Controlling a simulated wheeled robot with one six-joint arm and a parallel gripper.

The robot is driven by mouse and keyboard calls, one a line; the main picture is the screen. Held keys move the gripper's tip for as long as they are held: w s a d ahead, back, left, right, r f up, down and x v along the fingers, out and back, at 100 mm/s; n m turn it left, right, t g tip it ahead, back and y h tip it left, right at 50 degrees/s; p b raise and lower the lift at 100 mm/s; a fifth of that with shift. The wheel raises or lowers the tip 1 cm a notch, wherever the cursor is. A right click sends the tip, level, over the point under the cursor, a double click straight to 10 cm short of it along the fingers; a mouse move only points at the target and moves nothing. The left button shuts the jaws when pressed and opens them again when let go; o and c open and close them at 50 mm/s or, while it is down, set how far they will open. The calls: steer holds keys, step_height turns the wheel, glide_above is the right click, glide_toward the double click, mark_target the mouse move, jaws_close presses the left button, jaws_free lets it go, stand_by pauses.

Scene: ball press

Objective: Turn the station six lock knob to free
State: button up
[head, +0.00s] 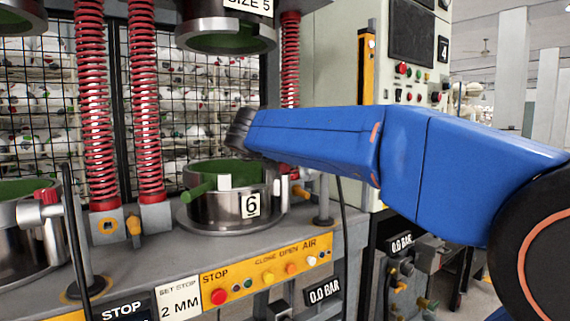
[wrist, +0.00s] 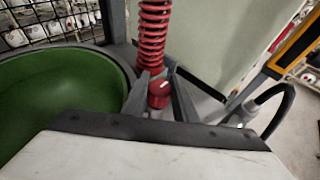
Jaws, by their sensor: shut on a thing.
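The red lock knob (wrist: 159,95) shows in the wrist view at the foot of a red spring, with a small white mark on its top. My gripper (wrist: 160,99) has one dark finger on each side of the knob and is shut on it. The station six mould (head: 228,208), a metal ring with a green inside and a "6" label, stands on the press bed. Its green bowl (wrist: 58,100) fills the left of the wrist view. In the head view, my blue arm reaches in from the right and hides the knob and my fingers.
Red springs (head: 146,105) rise left of the station six mould. The upper mould half (head: 226,38) hangs above. A yellow control panel (head: 270,272) with buttons runs along the front edge. A control cabinet (head: 415,75) stands behind my arm.

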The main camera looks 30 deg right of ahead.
steer(key=shift+t, duration=0.3)
steer(key=o, duration=1.1)
steer(key=shift+c, duration=0.2)
steer(key=shift+g, duration=0.4)
